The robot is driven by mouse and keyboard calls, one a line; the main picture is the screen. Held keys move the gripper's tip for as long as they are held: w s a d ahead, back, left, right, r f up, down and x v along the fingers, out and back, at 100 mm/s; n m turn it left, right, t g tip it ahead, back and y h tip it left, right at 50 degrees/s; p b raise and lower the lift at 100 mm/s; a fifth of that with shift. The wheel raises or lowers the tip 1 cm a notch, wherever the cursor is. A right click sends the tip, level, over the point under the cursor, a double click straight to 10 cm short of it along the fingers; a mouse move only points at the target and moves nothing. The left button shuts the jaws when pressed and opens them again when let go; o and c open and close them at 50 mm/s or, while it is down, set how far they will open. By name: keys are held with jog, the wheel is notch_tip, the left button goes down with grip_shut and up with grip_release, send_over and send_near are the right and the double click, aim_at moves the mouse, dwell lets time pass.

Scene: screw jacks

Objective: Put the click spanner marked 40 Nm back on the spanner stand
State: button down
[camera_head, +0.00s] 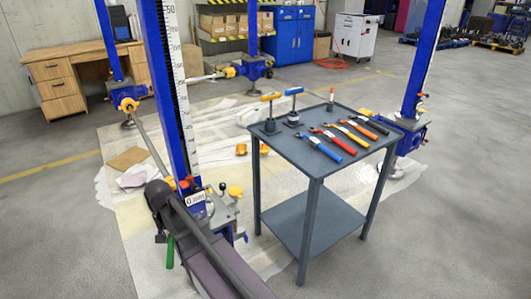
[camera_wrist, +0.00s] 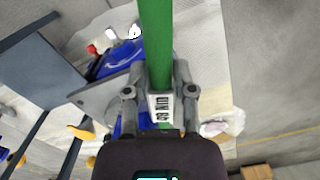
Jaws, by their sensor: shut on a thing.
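My gripper (camera_wrist: 160,100) is shut on a green-handled spanner (camera_wrist: 157,45). A white label (camera_wrist: 160,107) sits on it between the fingers; its marking is too small to read surely. In the head view the green handle (camera_head: 170,251) hangs below my wrist, left of the table, and my arm hides most of the gripper. I cannot tell a separate spanner stand from this table.
A blue jack column (camera_head: 164,80) with a scale rises close to my arm. Another column (camera_head: 424,60) stands right of the table. Open floor lies in front and right.

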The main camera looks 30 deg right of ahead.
notch_tip(320, 180, up, 30)
jog(key=p, duration=2.9)
jog(key=shift+r+p, duration=0.25)
jog(key=shift+p, duration=0.05)
jog(key=shift+a, duration=0.1)
